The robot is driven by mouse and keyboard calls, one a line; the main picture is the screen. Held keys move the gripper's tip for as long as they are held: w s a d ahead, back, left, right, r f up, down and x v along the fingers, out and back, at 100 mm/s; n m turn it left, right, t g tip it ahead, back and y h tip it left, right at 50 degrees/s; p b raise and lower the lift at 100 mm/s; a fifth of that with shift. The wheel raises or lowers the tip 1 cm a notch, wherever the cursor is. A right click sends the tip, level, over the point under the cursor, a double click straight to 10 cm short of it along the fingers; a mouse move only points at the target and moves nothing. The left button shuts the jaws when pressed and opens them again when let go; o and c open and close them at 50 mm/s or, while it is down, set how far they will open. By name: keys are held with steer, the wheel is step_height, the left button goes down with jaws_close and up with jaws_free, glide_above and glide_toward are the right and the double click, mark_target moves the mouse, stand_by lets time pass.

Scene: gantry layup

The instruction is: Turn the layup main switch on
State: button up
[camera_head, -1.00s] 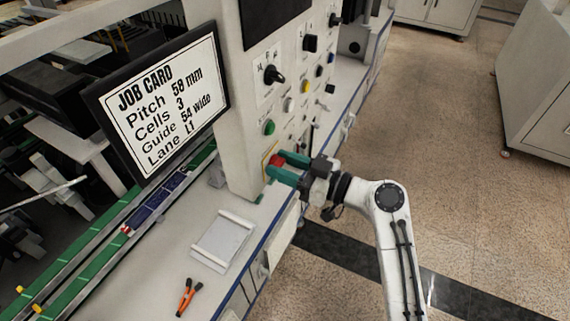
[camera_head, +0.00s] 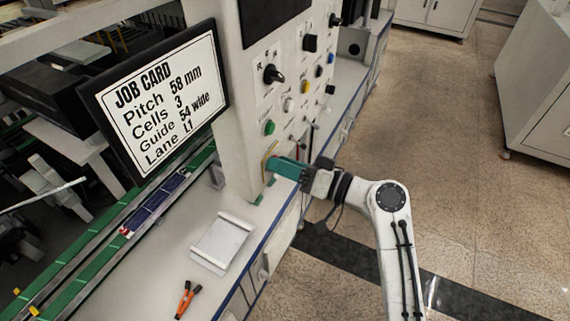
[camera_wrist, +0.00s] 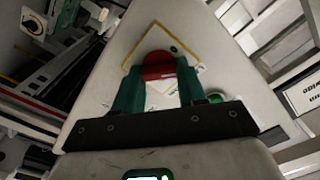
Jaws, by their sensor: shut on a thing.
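The main switch has a red knob (camera_wrist: 157,66) on a square plate with a yellow border (camera_wrist: 180,42) in the wrist view. The plate is low on the white control panel (camera_head: 240,150). My gripper (camera_wrist: 158,80) has its two green fingers on either side of the red knob and is shut on it. In the head view my gripper (camera_head: 271,166) reaches the panel from the right, and its fingers hide nearly all of the knob. Any on or off marking on the plate cannot be read.
A green button (camera_head: 269,128), a black selector (camera_head: 273,74) and several other controls sit above the switch. A job card screen (camera_head: 160,100) stands left. A white tray (camera_head: 223,241) and orange-handled pliers (camera_head: 186,300) lie on the bench.

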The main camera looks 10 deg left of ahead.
steer(key=shift+w+d+f+m+p, duration=0.1)
steer(key=shift+m+p, duration=2)
steer(key=shift+m, duration=2.9)
steer(key=shift+f, duration=0.1)
steer(key=o, duration=1.1)
steer(key=shift+c, duration=0.2)
steer(key=b+v, duration=0.2)
steer(key=v, duration=0.8)
steer(key=shift+d+b, duration=0.3)
steer(key=shift+d, duration=0.1)
